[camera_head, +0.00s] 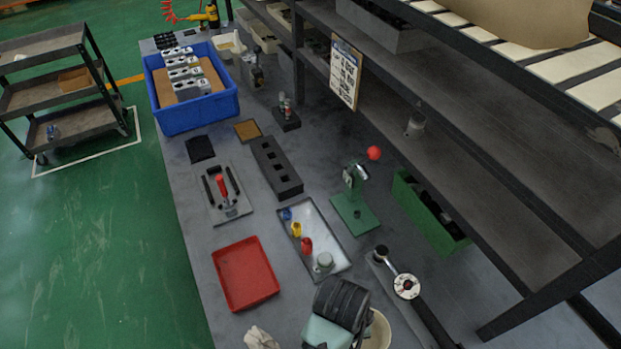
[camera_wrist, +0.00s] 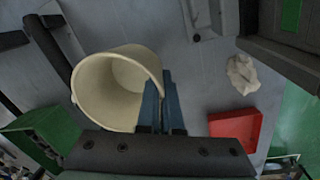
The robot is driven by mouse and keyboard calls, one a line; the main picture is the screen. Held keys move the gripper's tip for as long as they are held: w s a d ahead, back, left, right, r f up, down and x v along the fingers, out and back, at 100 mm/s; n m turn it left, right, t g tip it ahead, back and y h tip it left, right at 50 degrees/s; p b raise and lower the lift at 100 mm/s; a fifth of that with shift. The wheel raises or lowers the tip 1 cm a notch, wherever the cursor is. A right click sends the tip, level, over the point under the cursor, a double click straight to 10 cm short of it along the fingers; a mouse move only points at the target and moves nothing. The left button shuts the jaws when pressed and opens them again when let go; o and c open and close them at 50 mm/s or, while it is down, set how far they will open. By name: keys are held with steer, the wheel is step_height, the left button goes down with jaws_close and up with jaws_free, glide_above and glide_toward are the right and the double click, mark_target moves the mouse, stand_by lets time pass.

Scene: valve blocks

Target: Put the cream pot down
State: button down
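The cream pot (camera_wrist: 112,88) fills the left middle of the wrist view, its open mouth towards the camera; it looks empty. My gripper (camera_wrist: 164,86) has its two blue-grey fingers close together at the pot's right wall, one on each side of it, shut on the rim. In the head view the pot (camera_head: 379,332) shows at the bottom edge, partly hidden behind my gripper (camera_head: 338,310). The grey bench (camera_head: 200,235) lies beneath. I cannot tell whether the pot's base touches the bench.
A red tray (camera_head: 245,273) and a crumpled cloth (camera_head: 261,338) lie left of the pot. A parts tray (camera_head: 328,232) lies behind, and a torque wrench (camera_head: 407,287) lies to the right. A green bin (camera_head: 428,215) stands near the shelf. Little bare bench shows around the pot.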

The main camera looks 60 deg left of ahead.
step_height(320, 180, down, 10)
stand_by(0.6)
steer(key=c, duration=1.5)
jaws_free()
steer(key=shift+f, duration=0.2)
steer(key=shift+c, duration=0.2)
steer(key=o, duration=0.5)
steer(key=shift+c, duration=0.2)
